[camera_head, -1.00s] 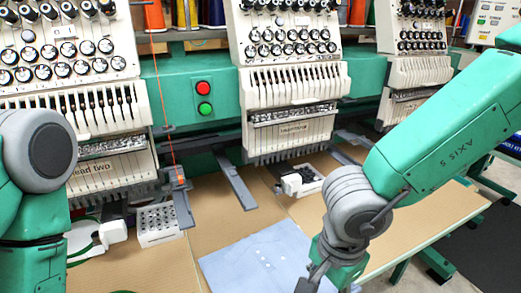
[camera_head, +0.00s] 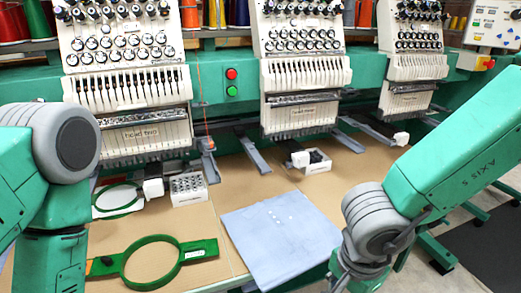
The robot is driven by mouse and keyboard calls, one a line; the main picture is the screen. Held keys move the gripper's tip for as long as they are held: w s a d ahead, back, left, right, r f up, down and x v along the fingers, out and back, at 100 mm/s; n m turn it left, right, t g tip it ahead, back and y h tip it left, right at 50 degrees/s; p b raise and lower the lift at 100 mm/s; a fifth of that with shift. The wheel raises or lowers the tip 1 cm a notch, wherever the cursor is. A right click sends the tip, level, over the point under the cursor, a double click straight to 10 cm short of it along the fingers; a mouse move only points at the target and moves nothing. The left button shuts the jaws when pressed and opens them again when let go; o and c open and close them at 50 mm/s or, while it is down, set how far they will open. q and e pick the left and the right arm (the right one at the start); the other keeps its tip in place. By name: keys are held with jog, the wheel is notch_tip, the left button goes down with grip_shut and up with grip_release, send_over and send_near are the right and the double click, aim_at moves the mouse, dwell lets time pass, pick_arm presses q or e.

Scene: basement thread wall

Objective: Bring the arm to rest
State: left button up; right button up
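My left arm (camera_head: 50,170) comes in from the left edge and bends down. Its gripper lies below the frame and does not show. My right arm (camera_head: 450,160) comes in from the right, and its grey wrist joint (camera_head: 380,222) hangs over the right part of the table near the blue-grey cloth. The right gripper is cut off by the bottom edge, so its fingers do not show. A green hoop (camera_head: 151,262) with a flat bracket lies on the table between the arms.
The embroidery machine's heads (camera_head: 135,112) (camera_head: 305,88) stand along the back. A blue-grey cloth (camera_head: 282,232) lies on the tan table (camera_head: 205,262). A white perforated box (camera_head: 188,188) and a second green hoop (camera_head: 118,199) sit at left. Red and green buttons (camera_head: 232,82) are at centre.

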jog(key=s+d+f+n+t+h+b, duration=0.1)
jog(key=s+d+f+n+b, duration=0.15)
jog(key=d+f, duration=0.45)
jog(key=s+d+f+n+h+b, duration=0.1)
jog(key=d+f+n, duration=0.25)
jog(key=f, duration=0.65)
pick_arm(q)
notch_tip(320, 180, down, 6)
jog(key=b, duration=0.2)
jog(key=shift+w+f, duration=0.15)
jog(key=shift+w, duration=0.15)
pick_arm(e)
jog(key=s+d+f+n+g+y, duration=0.1)
jog(key=s+d+f+n+y, duration=0.1)
jog(key=s+f+n, duration=0.4)
jog(key=s+f, duration=0.2)
jog(key=s, duration=0.3)
jog(key=shift+d+f, duration=0.25)
jog(key=shift+d, duration=0.1)
